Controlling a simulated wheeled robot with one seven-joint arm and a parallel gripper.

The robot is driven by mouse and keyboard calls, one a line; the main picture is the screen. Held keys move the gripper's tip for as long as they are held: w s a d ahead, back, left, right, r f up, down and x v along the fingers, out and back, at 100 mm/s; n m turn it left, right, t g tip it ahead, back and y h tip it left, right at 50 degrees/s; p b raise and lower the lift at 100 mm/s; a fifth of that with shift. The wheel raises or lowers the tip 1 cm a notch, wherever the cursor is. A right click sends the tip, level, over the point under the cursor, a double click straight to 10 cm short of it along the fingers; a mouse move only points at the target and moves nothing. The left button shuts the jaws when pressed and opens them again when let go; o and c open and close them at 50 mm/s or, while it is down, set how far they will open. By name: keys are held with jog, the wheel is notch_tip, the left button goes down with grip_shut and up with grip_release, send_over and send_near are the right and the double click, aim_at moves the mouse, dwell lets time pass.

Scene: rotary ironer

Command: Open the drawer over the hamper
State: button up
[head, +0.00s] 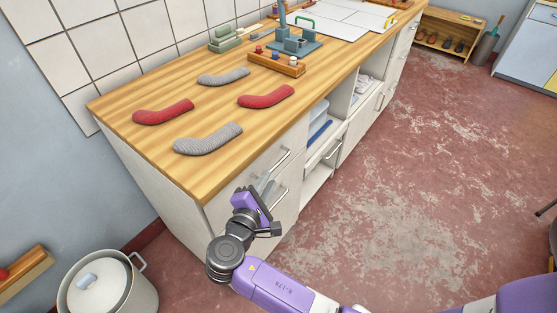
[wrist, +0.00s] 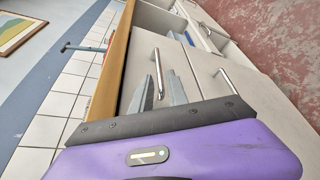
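The top drawer (wrist: 140,62) is at the near end of the wooden-topped counter, just below its edge. Its front looks flush with the cabinet. Its bar handle (head: 283,162) shows just past my gripper (head: 265,183). In the wrist view this handle (wrist: 158,75) stands between my two fingers (wrist: 162,90), which are apart. I cannot tell whether they touch the bar. Below the drawer is a larger white front (wrist: 245,105) with its own bar handle (wrist: 228,82); it looks shut. No hamper itself shows; whether it is behind that front is hidden.
The wooden counter top (head: 150,150) holds red and grey socks and a wooden block with knobs (head: 277,64). Open shelves (head: 320,150) lie further along the cabinet. A lidded white pot (head: 105,285) stands lower left. The red floor right of the cabinet is clear.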

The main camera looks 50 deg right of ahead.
aim_at(277, 164)
jog(key=shift+x, duration=4.15)
grip_shut()
